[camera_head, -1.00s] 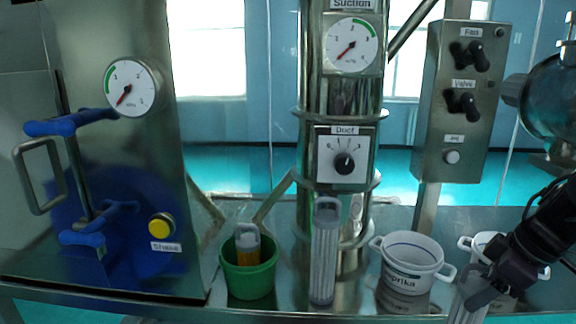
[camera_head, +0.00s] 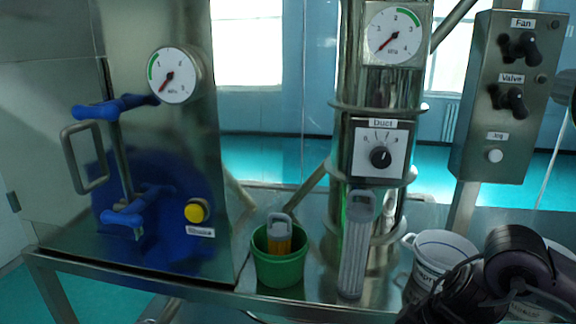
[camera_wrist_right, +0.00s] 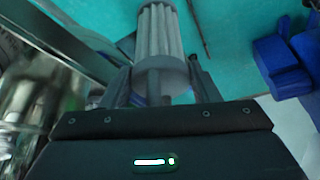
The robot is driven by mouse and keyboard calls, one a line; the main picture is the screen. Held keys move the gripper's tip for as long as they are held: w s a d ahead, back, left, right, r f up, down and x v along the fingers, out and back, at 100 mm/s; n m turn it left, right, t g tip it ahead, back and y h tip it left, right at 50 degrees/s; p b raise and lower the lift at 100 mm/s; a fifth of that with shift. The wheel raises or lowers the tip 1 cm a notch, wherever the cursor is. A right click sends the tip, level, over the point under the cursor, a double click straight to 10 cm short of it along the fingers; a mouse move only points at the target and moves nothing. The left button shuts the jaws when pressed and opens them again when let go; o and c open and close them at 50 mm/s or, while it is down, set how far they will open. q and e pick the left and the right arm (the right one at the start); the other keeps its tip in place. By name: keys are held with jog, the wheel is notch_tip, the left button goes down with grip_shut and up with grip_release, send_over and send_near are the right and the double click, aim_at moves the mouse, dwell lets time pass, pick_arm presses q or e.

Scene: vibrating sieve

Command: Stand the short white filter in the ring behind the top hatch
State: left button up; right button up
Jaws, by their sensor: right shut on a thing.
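The short white filter (camera_wrist_right: 160,35), pale and pleated with a grey end collar, is held between the fingers of my right gripper (camera_wrist_right: 165,90) in the right wrist view. The gripper is shut on it near the collar. In the head view my right arm is at the bottom right, and the held filter does not show there. The steel cabinet (camera_head: 165,110) at the left has blue handles (camera_head: 115,105) and a loop handle. I cannot make out the ring, and cannot tell which part is the top hatch. My left gripper is not in view.
A longer pale filter (camera_head: 355,250) stands on the steel bench before the duct column. A green bucket (camera_head: 280,268) holds an orange filter (camera_head: 279,238). A white pot (camera_head: 440,245) stands right, partly behind my arm. Blue parts (camera_wrist_right: 280,65) show in the wrist view.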

jog(key=shift+s+a, duration=0.1)
jog(key=shift+a, duration=1.3)
jog(key=m+h, duration=0.1)
jog(key=m, duration=0.3)
jog(key=shift+f+t, duration=0.1)
jog(key=shift+t, duration=0.3)
jog(key=shift+w+m+h, duration=0.35)
jog(key=shift+m+h, duration=0.05)
jog(key=shift+m, duration=0.4)
jog(key=w+m+h, duration=0.1)
jog(key=m, duration=0.1)
jog(key=w+m, duration=0.2)
jog(key=shift+w+m+t+h, duration=0.1)
jog(key=shift+m+t+h, duration=0.2)
jog(key=shift+h, duration=0.1)
jog(key=shift+w+d, duration=0.1)
jog(key=shift+d, duration=0.1)
